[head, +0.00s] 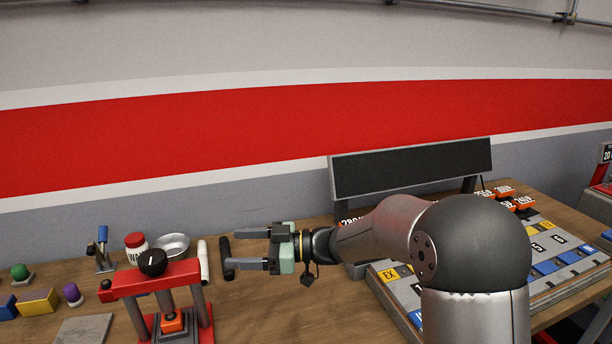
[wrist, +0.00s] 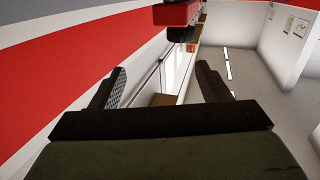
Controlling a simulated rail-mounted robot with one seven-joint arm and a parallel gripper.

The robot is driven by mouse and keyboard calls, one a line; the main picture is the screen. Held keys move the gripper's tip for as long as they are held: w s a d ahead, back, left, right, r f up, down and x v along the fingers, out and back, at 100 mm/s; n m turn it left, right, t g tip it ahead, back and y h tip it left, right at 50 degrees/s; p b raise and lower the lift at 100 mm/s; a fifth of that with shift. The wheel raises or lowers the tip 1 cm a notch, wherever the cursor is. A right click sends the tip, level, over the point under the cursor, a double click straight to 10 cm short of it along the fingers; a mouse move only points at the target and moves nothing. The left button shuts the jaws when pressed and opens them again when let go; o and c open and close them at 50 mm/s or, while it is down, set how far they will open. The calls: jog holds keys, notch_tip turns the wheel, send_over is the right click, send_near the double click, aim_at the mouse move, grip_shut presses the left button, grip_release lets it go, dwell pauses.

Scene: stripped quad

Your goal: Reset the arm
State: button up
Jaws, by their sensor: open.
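My gripper (head: 232,250) is open and empty in the head view. It points left, with its two fingers apart, above the wooden bench (head: 262,305). My arm reaches in from the right and bends at a large dark joint. In the wrist view my gripper (wrist: 162,85) shows two dark fingers spread apart with nothing between them. Beyond them is the room, with a red-striped wall on the left and pale floor on the right.
A red press-like stand (head: 160,278) with a black knob stands left of my gripper. A numbered board (head: 545,240) and a dark panel (head: 410,170) are at right.

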jog(key=w+d+r+m+t+h, duration=0.1)
jog(key=w+d+m+t+h, duration=0.6)
jog(key=d+t, duration=0.4)
jog(key=s+d+f+m+t+h, duration=0.1)
jog(key=s+d+f+m+h, duration=0.1)
jog(key=d+m+h, duration=0.45)
jog(key=s+d+f+m+h, duration=0.1)
jog(key=s+d+f+h, duration=0.15)
jog(key=d, duration=0.65)
jog(key=s+d+f+m+g, duration=0.1)
jog(key=s+d+f+g, duration=0.1)
jog(key=s, duration=0.6)
jog(key=s+d+f+m+g+h, duration=0.1)
jog(key=s+f+m+g, duration=0.1)
jog(key=s, duration=0.7)
jog(key=s+d+f+m+g, duration=0.2)
jog(key=s+g, duration=0.3)
jog(key=s, duration=0.4)
jog(key=shift+d+f+g+h, duration=0.3)
jog(key=shift+d+f+g, duration=0.1)
jog(key=shift+f, duration=0.45)
